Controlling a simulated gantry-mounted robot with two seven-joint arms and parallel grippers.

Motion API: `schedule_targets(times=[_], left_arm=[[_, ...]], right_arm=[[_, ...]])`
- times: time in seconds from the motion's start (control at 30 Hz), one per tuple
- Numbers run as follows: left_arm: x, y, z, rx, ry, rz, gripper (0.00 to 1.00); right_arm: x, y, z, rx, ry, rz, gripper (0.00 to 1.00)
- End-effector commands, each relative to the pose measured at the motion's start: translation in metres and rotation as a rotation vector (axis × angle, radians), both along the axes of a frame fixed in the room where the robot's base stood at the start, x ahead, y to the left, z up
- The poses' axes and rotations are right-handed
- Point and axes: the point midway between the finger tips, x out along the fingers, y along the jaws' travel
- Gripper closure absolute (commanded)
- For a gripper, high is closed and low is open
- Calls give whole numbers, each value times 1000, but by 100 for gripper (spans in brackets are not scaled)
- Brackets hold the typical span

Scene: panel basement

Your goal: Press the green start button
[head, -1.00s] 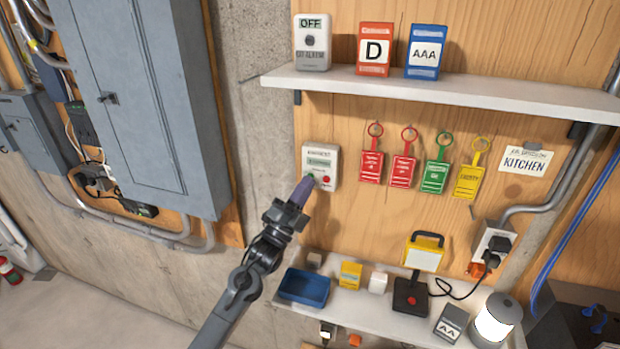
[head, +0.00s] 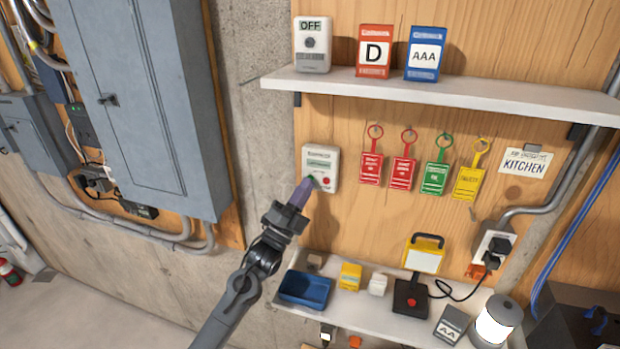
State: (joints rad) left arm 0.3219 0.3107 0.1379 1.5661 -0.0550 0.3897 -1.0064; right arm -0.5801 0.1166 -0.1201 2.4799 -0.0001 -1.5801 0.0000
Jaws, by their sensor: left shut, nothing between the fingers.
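A small white control box (head: 321,160) is mounted on the plywood wall, with a small screen, a red button (head: 326,181) at its lower right and a green button (head: 312,178) at its lower left. My left gripper (head: 304,188) is shut and empty, with its purple fingertips at the lower left of the box. The tips overlap the green button and hide most of it; I cannot tell whether they touch or press it. My right gripper is not in view.
An upper shelf (head: 440,88) holds a device reading OFF and two boxes. Red, green and yellow tags (head: 434,178) hang right of the control box. A lower shelf (head: 365,309) holds a blue tray (head: 305,289), a work lamp and a lantern. A grey panel (head: 150,100) stands left.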

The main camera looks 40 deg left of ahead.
Motion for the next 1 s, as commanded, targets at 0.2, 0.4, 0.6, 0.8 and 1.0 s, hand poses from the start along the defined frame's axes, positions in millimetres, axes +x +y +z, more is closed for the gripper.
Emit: schedule_targets(times=[0.2,0.4,0.6,0.8,1.0], left_arm=[[-6,-2,0,-1,0,-1,100],[-6,-2,0,-1,0,-1,100],[-11,-4,1,-1,0,-1,100],[-28,-11,2,0,2,-2,100],[-45,-16,1,-1,1,-1,100]], right_arm=[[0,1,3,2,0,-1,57],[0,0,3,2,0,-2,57],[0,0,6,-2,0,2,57],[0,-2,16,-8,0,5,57],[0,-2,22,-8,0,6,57]])
